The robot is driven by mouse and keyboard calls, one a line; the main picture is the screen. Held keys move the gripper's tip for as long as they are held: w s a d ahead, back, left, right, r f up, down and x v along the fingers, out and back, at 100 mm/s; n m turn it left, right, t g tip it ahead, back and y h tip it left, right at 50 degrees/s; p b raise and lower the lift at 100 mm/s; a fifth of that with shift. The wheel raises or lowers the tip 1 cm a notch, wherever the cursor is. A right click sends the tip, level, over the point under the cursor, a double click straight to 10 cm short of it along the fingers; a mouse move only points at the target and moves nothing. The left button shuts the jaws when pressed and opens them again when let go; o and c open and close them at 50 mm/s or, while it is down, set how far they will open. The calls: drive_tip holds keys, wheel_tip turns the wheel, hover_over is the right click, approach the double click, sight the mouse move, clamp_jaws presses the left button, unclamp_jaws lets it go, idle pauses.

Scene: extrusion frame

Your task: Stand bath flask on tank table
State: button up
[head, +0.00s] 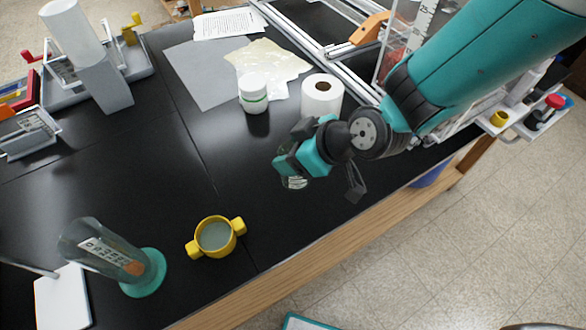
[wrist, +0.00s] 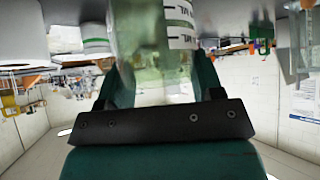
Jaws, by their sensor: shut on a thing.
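My gripper (head: 285,163) is over the black table (head: 130,175), right of its middle in the head view. Its jaws are shut on a clear glass flask (head: 296,183), mostly hidden behind the jaws. In the wrist view the flask (wrist: 145,35) is pale green and glassy, with a white band and dark markings, between the two fingers (wrist: 158,78). The wrist picture looks upside down. I cannot tell whether the flask's base touches the table.
A white paper roll (head: 322,97) and a white jar (head: 253,94) stand behind the gripper. A yellow two-handled cup (head: 215,237) and a glass cylinder with a green base (head: 143,275) stand front left. An extrusion frame (head: 345,50) is behind. The table's middle is clear.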

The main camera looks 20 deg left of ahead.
wheel_tip(320, 180, down, 8)
drive_tip(key=shift+a+r+p, duration=0.1)
drive_tip(key=shift+r+p, duration=0.05)
drive_tip(key=shift+p, duration=0.6)
drive_tip(key=o, duration=1)
drive_tip(key=shift+c, duration=0.2)
drive_tip(key=shift+r, duration=0.1)
drive_tip(key=s+d+r+m+g+h+b, duration=0.1)
drive_tip(key=s+d+r+m+h+b, duration=0.2)
drive_tip(key=d+r, duration=1.5)
drive_tip(key=s+d+r+m+h+b, duration=0.1)
drive_tip(key=s+d+r+m, duration=0.4)
drive_tip(key=s+d+r, duration=0.1)
drive_tip(key=shift+s+d+m+g+h, duration=0.3)
drive_tip(key=shift+s+d+m+g, duration=0.15)
drive_tip(key=shift+d, duration=0.8)
